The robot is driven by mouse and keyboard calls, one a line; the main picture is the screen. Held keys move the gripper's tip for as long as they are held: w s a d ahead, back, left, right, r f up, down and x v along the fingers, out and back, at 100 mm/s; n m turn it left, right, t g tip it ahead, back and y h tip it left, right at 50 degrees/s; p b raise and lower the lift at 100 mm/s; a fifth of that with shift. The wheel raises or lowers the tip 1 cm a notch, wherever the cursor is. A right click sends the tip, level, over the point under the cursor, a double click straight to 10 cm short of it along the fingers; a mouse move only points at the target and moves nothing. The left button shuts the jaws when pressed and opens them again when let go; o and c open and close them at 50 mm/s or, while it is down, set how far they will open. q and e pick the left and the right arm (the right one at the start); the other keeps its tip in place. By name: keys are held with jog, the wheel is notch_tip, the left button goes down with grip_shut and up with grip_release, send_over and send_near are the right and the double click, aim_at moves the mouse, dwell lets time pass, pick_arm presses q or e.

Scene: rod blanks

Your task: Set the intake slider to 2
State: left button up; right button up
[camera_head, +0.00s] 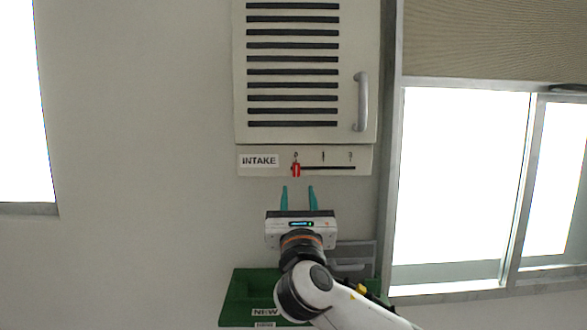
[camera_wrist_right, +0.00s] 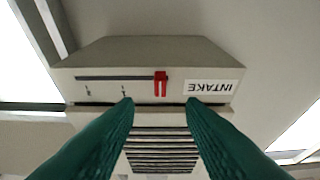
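The red intake slider (camera_head: 296,169) sits at the left end of its dark horizontal slot (camera_head: 330,168), under the leftmost of three small marks that are hard to read. The INTAKE label (camera_head: 259,160) is to its left. In the right wrist view the panel appears upside down, with the red slider (camera_wrist_right: 161,83) at the right end of the slot. My right gripper (camera_head: 297,188) is just below the slider, its teal fingers apart and pointing up, with nothing between them. In the wrist view the fingertips (camera_wrist_right: 160,101) lie either side of the slider's line, apparently not touching it.
A vented cabinet door (camera_head: 293,70) with a grey handle (camera_head: 361,101) is above the slider panel. A green bin (camera_head: 240,295) labelled NEW and a grey box (camera_head: 355,258) are below, partly behind my right arm. A bright window (camera_head: 460,180) is at right.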

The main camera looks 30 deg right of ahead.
aim_at(297, 172)
jog(key=p+x, duration=0.2)
jog(key=x, duration=0.5)
jog(key=shift+w+d, duration=0.1)
jog(key=shift+w, duration=0.1)
grip_shut()
jog(key=shift+d, duration=0.1)
